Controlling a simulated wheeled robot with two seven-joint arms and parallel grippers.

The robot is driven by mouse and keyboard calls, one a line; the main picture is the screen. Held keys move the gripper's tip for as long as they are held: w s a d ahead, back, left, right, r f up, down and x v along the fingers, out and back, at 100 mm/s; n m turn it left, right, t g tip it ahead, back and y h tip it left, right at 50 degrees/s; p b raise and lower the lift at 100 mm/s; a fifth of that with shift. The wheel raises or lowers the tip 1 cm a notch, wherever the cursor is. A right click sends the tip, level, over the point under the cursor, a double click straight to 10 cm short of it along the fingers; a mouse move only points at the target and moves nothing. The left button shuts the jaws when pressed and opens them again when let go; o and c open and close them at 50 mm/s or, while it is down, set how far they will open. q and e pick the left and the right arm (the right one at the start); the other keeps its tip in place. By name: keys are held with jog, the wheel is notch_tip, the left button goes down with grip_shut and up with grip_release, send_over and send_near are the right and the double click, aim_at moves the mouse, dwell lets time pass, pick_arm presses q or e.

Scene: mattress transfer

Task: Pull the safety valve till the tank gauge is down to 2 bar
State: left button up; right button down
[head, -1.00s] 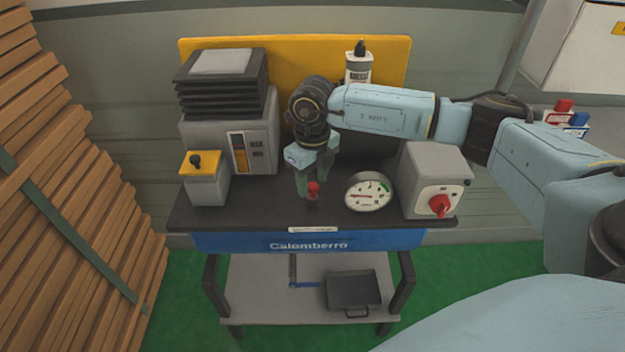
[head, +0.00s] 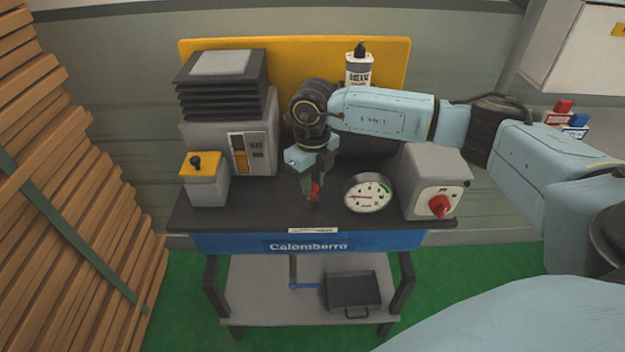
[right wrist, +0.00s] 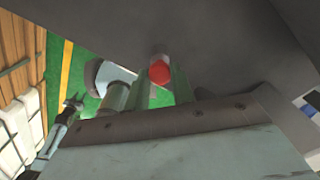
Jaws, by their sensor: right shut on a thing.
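The safety valve has a small red knob (head: 315,190) at the front of the dark bench top; it also shows in the right wrist view (right wrist: 160,72). My right gripper (head: 313,184) points down over it, its greenish fingers shut on the knob from both sides. The fingers partly hide the valve. The round white tank gauge (head: 368,194) is just right of the gripper. Its red needle points left; the scale numbers are too small to read. What looks like my left gripper (right wrist: 74,103) shows small in the right wrist view, far from the valve; its jaws are unclear.
A grey box with a red rotary switch (head: 440,205) stands right of the gauge. A grey machine (head: 228,140) and a yellow-topped box (head: 203,180) stand left. A grease bottle (head: 358,68) is behind my arm.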

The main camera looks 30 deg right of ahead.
jog(key=shift+r, duration=0.7)
jog(key=c, duration=1.2)
grip_release()
jog(key=shift+f, duration=0.1)
notch_tip(320, 180, up, 14)
jog(key=shift+f+p, duration=0.25)
jog(key=shift+p, duration=0.1)
